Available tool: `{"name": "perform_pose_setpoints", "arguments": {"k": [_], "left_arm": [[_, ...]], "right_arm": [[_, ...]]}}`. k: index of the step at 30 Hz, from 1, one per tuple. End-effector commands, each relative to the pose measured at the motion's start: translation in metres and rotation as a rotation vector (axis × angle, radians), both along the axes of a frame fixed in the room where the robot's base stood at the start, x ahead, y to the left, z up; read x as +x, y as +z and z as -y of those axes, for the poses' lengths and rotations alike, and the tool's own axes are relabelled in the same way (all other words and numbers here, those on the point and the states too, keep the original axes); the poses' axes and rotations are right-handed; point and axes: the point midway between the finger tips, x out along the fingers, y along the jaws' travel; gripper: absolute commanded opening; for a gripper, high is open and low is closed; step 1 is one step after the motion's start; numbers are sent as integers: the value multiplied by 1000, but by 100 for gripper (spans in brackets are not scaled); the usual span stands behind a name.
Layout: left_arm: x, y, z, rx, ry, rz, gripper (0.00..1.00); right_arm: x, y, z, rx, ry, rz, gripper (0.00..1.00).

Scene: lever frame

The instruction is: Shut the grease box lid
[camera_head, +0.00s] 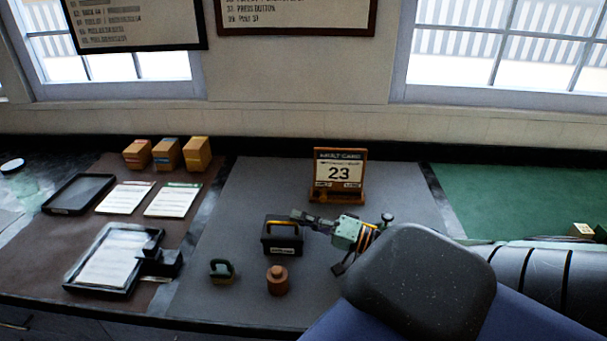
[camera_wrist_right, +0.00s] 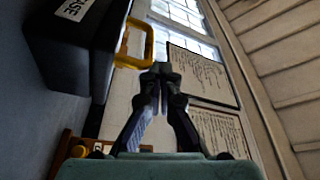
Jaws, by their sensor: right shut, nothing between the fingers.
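The grease box (camera_head: 283,246) is a small dark box with a pale label on its front and a yellow part at its top. It stands on the grey mat in the head view. In the right wrist view the dark box (camera_wrist_right: 75,45) fills the upper left, with part of its label showing and a yellow handle-like piece (camera_wrist_right: 136,42) sticking out. I cannot tell the lid's exact angle. My right gripper (camera_head: 297,215) is shut and empty, its fingertips just above and behind the box's top right. In the wrist view the fingers (camera_wrist_right: 160,72) meet beside the yellow piece. My left gripper is out of view.
A small green-grey item (camera_head: 221,271) and a brown knobbed weight or jar (camera_head: 277,281) sit in front of the box. Trays and papers (camera_head: 124,198) lie to the left. The mat left of the box is clear.

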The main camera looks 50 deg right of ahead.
Motion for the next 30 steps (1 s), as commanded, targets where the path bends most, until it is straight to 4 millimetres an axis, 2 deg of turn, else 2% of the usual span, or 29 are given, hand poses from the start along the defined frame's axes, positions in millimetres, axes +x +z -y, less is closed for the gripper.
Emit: {"name": "perform_pose_setpoints", "arguments": {"k": [13,30], "left_arm": [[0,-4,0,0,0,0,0],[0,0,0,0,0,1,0]], "right_arm": [[-1,-7,-4,-55,2,31,0],[1,-4,-3,-10,4,-7,0]]}}
